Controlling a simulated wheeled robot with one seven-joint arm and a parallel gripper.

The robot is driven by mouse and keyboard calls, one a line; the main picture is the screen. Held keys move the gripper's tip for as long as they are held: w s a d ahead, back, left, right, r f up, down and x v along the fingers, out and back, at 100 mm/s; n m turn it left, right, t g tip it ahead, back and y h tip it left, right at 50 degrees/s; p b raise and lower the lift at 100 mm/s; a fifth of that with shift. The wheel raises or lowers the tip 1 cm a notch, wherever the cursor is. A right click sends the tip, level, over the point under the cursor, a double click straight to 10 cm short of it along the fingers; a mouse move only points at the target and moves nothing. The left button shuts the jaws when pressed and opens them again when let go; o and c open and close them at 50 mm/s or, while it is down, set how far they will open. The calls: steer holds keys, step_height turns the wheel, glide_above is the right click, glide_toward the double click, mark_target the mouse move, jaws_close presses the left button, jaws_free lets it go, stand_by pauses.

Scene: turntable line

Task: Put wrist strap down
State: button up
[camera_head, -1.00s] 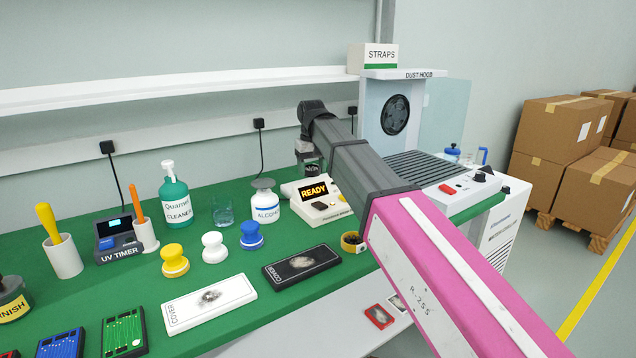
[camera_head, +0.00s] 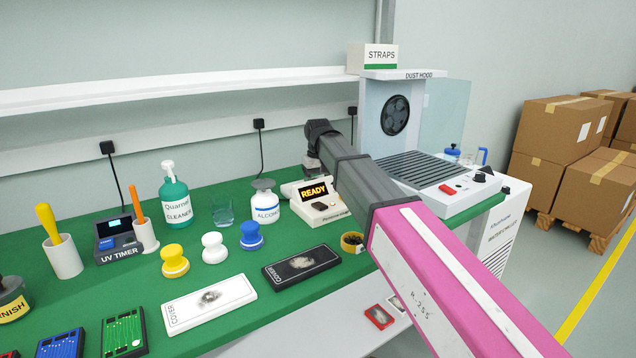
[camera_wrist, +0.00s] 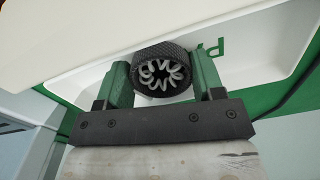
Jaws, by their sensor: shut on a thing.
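My gripper (camera_wrist: 162,82) is shut on a dark ribbed ring with a pale wavy inside, which looks like the wrist strap (camera_wrist: 138,72). In the wrist view, the green fingers hold it from both sides, over or in a shallow white tray (camera_wrist: 262,62) with green lettering. I cannot tell whether the strap touches the tray floor.
A white alcohol bottle (camera_head: 265,204) and a green cleaner bottle (camera_head: 175,203) stand left of the tester. The dust hood (camera_head: 368,110) is behind my arm at right. The STRAPS box (camera_head: 376,57) is on top. A cable (camera_wrist: 298,92) runs right of the tray.

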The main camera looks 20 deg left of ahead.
steer(key=o, duration=1)
step_height(320, 180, up, 12)
steer(key=shift+r, duration=0.1)
